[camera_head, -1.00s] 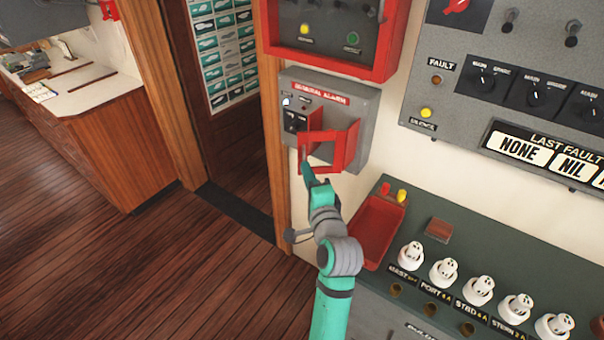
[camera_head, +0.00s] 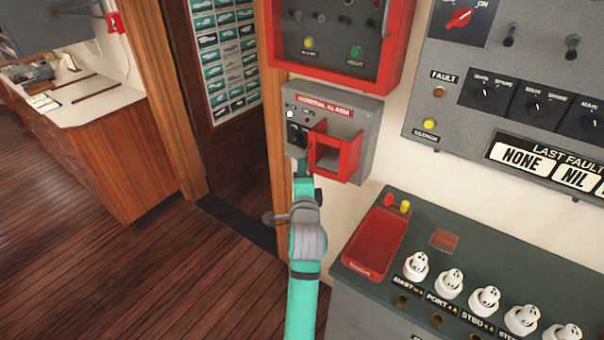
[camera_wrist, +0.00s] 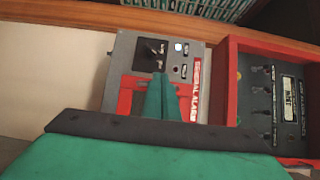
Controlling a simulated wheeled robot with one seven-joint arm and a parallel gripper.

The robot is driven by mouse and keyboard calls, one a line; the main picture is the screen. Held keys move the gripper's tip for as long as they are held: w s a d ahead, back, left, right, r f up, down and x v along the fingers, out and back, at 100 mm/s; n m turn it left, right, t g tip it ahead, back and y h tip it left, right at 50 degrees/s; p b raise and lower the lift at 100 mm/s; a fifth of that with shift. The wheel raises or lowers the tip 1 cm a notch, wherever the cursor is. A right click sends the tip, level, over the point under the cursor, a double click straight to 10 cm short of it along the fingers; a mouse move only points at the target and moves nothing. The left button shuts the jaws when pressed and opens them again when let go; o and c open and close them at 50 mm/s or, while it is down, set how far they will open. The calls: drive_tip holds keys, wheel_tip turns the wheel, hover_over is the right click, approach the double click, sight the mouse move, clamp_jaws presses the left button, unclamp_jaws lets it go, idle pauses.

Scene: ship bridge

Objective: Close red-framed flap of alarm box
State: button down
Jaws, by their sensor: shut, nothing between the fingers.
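The grey alarm box (camera_head: 362,112), labelled GENERAL ALARM, is on the wall at upper centre in the head view. Its red-framed flap (camera_head: 349,158) is at the lower front and looks partly open; its exact angle is hard to judge. My gripper (camera_head: 302,166) is at the flap's lower left, its tip close to the black switch area. In the wrist view my gripper (camera_wrist: 162,98) is shut and empty, its teal fingers in front of the red frame (camera_wrist: 126,98) on the alarm box (camera_wrist: 122,62). The fingers hide part of the frame; contact cannot be told.
A red-framed switch panel (camera_head: 395,58) is right above the alarm box. A grey fault panel (camera_head: 450,118) is to the right. Below is a console with a red tray (camera_head: 372,245) and several white knobs (camera_head: 450,283). Open floor (camera_head: 150,270) lies at left.

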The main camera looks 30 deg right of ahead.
drive_tip(key=shift+x, duration=0.85)
drive_tip(key=shift+d, duration=0.1)
drive_tip(key=s+a, duration=0.9)
drive_tip(key=a, duration=0.1)
drive_tip(key=shift+a+r, duration=0.15)
drive_tip(key=shift+a, duration=0.15)
